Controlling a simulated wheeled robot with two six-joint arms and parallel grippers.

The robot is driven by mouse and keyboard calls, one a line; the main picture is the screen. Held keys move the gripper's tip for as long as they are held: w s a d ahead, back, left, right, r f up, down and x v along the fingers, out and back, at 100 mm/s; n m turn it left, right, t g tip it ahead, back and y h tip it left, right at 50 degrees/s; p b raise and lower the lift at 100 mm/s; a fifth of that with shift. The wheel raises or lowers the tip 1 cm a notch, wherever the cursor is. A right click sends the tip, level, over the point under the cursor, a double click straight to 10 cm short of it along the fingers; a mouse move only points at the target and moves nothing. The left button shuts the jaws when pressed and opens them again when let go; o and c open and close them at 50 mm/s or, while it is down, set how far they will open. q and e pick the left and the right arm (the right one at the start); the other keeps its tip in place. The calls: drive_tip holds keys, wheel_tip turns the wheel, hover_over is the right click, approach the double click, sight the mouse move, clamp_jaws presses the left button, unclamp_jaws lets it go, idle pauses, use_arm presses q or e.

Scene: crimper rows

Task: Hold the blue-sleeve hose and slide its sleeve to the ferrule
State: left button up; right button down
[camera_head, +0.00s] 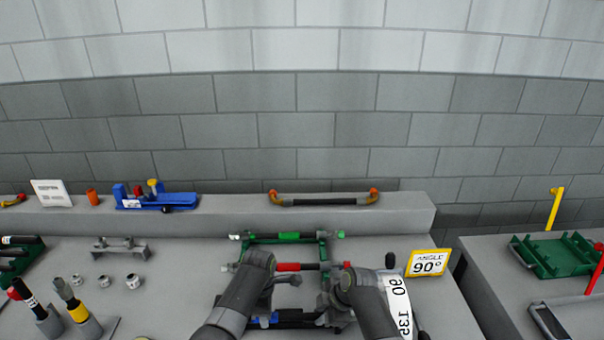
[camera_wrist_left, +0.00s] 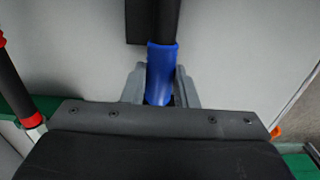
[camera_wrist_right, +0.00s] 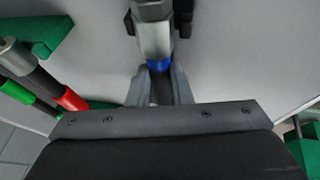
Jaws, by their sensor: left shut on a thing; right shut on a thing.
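The blue-sleeve hose lies at the front of the green rack in the head view, partly hidden by my arms. Its blue sleeve (camera_wrist_left: 161,68) sits between my left gripper's fingers (camera_wrist_left: 160,88), which are shut on it. Dark hose (camera_wrist_left: 166,22) runs up from the sleeve. My left gripper also shows in the head view (camera_head: 264,312). My right gripper (camera_wrist_right: 160,88) is shut on the dark hose. Just above its fingers are a blue band (camera_wrist_right: 158,64) and a grey metal fitting (camera_wrist_right: 153,30), apparently the ferrule end.
The red-sleeve hose (camera_head: 288,267) and green-sleeve hose (camera_head: 289,236) lie behind, across the green rack (camera_head: 250,239). Cones with tools (camera_head: 84,326) and small metal rings (camera_head: 103,281) stand to the left.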

use_arm(q)
drive_tip(key=shift+a, duration=0.9)
drive_tip(key=o, duration=1)
drive_tip(key=shift+r, duration=0.1)
wheel_tip(320, 180, up, 12)
use_arm(e)
drive_tip(key=c, duration=1.2)
unclamp_jaws()
drive_tip(key=shift+r, duration=0.1)
